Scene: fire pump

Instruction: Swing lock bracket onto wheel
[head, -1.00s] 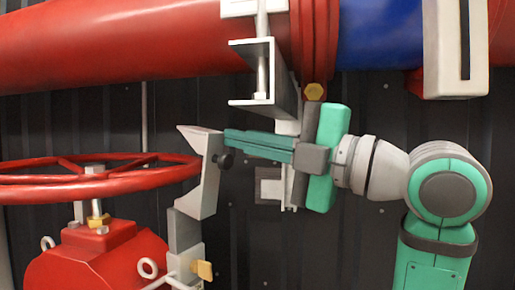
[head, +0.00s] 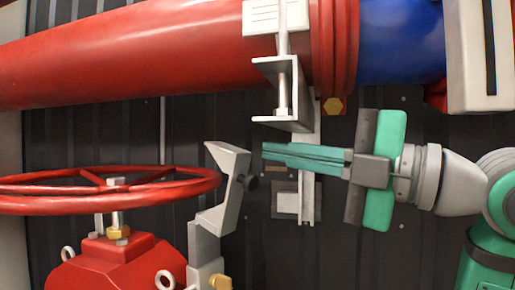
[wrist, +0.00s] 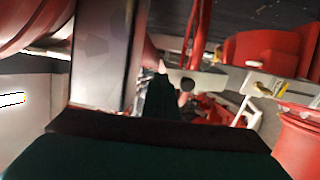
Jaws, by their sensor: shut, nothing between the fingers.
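The red handwheel (head: 60,207) lies level at the left in the head view. The grey lock bracket (head: 218,210) stands at the wheel's right edge, its angled upper end leaning left over the rim. I cannot tell whether bracket and rim touch. A black knob (head: 250,183) sticks out of the bracket's right side and also shows in the wrist view (wrist: 187,85). My gripper (head: 265,152) is shut and empty, pointing left. In the head view its tips are just above and right of the knob, apart from the bracket.
A large red pipe (head: 130,60) with a blue section (head: 400,40) runs above. A grey channel clamp (head: 285,95) hangs just above my gripper. The red valve body (head: 120,262) stands below the wheel. A dark corrugated wall (head: 340,250) is behind.

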